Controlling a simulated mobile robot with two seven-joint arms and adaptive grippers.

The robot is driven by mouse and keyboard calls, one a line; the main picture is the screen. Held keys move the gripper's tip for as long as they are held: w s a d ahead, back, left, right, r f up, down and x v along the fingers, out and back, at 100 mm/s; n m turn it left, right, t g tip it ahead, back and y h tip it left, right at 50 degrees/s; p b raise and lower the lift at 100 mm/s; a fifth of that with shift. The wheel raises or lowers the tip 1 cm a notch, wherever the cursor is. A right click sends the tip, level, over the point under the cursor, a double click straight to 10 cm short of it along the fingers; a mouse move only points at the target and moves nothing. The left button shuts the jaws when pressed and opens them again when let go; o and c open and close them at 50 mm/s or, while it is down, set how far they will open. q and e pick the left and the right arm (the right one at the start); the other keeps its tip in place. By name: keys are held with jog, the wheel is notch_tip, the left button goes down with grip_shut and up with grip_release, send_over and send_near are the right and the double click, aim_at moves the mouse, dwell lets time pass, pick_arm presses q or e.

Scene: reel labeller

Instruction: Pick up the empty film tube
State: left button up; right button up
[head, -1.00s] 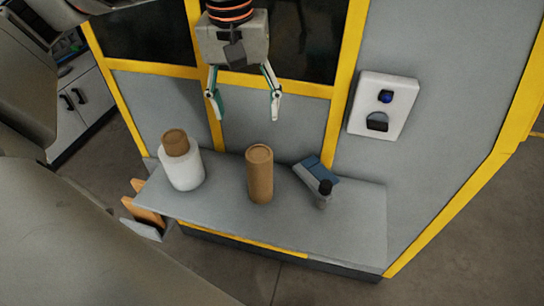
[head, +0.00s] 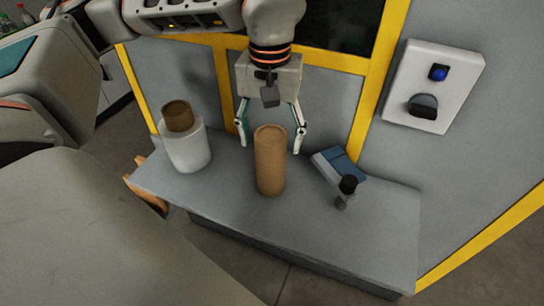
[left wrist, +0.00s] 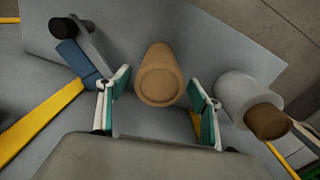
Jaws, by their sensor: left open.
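The empty film tube (head: 270,165) is a plain brown cardboard cylinder standing upright on the grey shelf, near its middle. My left gripper (head: 272,145) is open, with its fingers pointing down on either side of the tube's upper part, seemingly just behind it in the head view. In the left wrist view the tube (left wrist: 160,78) shows between and beyond the two open fingertips (left wrist: 162,88), with no visible contact. My right gripper is not in view.
A white film roll on a brown core (head: 186,145) stands left of the tube. A blue and grey device with a black knob (head: 340,168) lies to its right. The grey shelf (head: 385,225) has free room at right. A wall panel (head: 434,85) has a blue button.

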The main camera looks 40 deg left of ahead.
pick_arm(q)
notch_tip(320, 180, down, 4)
jog(key=shift+s+d+f+b, duration=0.1)
jog(key=shift+f+b, duration=0.15)
jog(key=shift+b, duration=0.15)
jog(key=shift+c, duration=1.4)
jog(key=c, duration=1)
jog(key=shift+r, duration=0.15)
